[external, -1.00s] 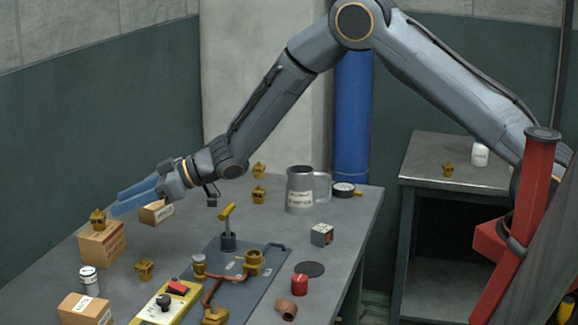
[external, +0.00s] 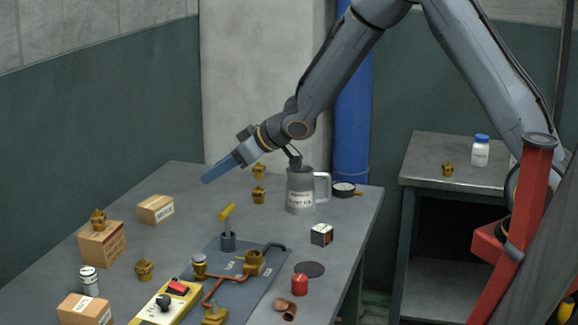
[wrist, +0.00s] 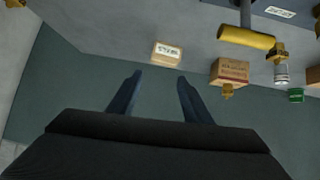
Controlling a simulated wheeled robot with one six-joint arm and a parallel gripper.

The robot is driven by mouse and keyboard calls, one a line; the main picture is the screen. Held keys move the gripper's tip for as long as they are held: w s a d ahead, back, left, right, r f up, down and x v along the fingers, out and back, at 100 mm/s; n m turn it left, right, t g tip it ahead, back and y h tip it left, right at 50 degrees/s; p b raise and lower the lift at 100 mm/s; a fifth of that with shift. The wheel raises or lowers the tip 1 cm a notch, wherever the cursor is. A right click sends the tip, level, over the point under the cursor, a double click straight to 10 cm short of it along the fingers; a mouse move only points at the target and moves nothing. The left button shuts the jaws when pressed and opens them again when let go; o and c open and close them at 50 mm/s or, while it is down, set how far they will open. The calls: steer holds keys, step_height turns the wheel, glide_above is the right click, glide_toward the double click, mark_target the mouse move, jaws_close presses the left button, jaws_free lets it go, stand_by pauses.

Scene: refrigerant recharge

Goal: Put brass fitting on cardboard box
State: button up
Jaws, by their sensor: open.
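A brass fitting (external: 97,220) sits on top of a cardboard box (external: 102,245) at the left of the bench. In the wrist view this fitting (wrist: 227,91) and box (wrist: 230,71) appear upside down, right of my fingers. Another cardboard box (external: 156,209) stands behind it with a bare top. A third box (external: 84,310) is at the front left. Other brass fittings stand on the bench at the left (external: 145,269) and at the back (external: 258,171) (external: 258,194). My blue-fingered gripper (external: 207,178) is open and empty, raised above the bench, right of the boxes.
A grey jug (external: 300,190) stands under my wrist. A panel (external: 262,290) with copper pipe and a yellow-handled valve (external: 227,212) lies mid-bench. A white can (external: 89,281) and yellow device (external: 165,303) are in front. A side table (external: 425,185) holds a fitting and white bottle (external: 480,151).

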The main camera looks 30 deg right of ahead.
steer(key=s+d+f+m+g+h, duration=0.1)
steer(key=s+d+m+h, duration=0.3)
steer(key=d, duration=0.8)
steer(key=s+d+m+g+h, duration=0.15)
steer(key=s+d, duration=0.35)
steer(key=d, duration=0.6)
steer(key=s+d+f+m+g, duration=0.1)
steer(key=s+d+g, duration=0.1)
steer(key=s+d, duration=0.4)
steer(key=s+d+f+m+g+h, duration=0.1)
steer(key=s+d, duration=0.4)
steer(key=s, duration=1)
steer(key=shift+s+d+m+g, duration=0.35)
steer(key=shift+d+m+g, duration=0.05)
steer(key=shift+m+g, duration=0.25)
